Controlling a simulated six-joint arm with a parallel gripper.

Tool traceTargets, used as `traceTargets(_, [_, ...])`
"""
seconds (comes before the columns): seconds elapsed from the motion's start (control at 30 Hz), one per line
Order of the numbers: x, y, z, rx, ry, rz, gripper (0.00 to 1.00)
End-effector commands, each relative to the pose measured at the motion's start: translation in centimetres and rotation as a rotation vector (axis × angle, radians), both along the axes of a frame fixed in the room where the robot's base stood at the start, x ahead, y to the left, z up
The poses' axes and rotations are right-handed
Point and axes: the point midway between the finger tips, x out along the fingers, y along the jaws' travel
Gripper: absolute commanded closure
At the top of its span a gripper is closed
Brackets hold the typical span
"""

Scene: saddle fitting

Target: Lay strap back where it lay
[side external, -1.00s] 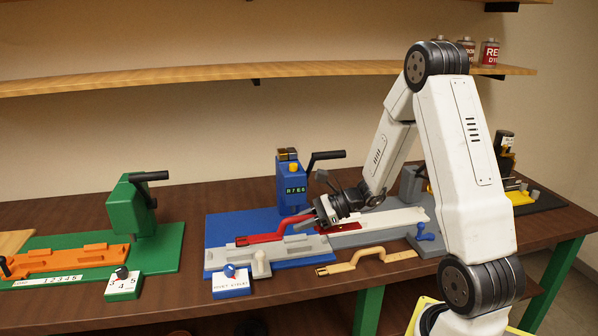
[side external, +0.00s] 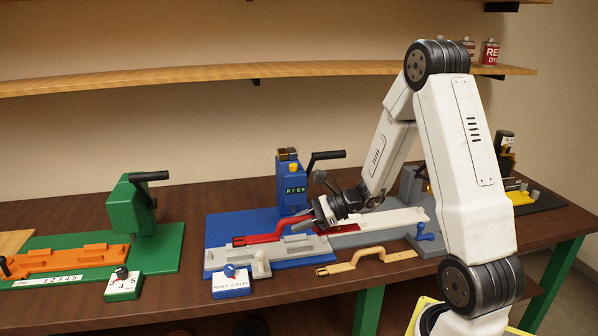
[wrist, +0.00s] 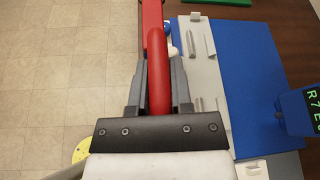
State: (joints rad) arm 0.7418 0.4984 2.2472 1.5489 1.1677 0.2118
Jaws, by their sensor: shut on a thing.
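My gripper (side external: 327,211) is shut on a red strap (side external: 270,234) with a raised, handle-like middle. In the wrist view the strap (wrist: 157,60) runs lengthwise between my fingers (wrist: 157,92), and its far end leaves the top of the picture. It appears held in the air, in front of the grey fixture (wrist: 207,75). In the side view it overlaps the same fixture (side external: 230,258) on the blue base (side external: 222,230). A tan strap (side external: 362,260) of similar shape lies on the brown table in front. My gripper hides part of the red strap.
A blue press (side external: 291,188) with a black lever and an "R7E6" display stands behind.

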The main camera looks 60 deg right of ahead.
Motion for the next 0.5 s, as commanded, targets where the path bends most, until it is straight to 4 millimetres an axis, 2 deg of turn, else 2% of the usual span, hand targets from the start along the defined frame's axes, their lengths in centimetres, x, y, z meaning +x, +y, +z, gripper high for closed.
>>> traceTargets(0.27, [2.4,3.3,-0.2,0.006,-0.018,-0.041,1.0])
traceTargets(0.5, [4.5,7.2,-0.6,0.009,-0.022,-0.099,1.0])
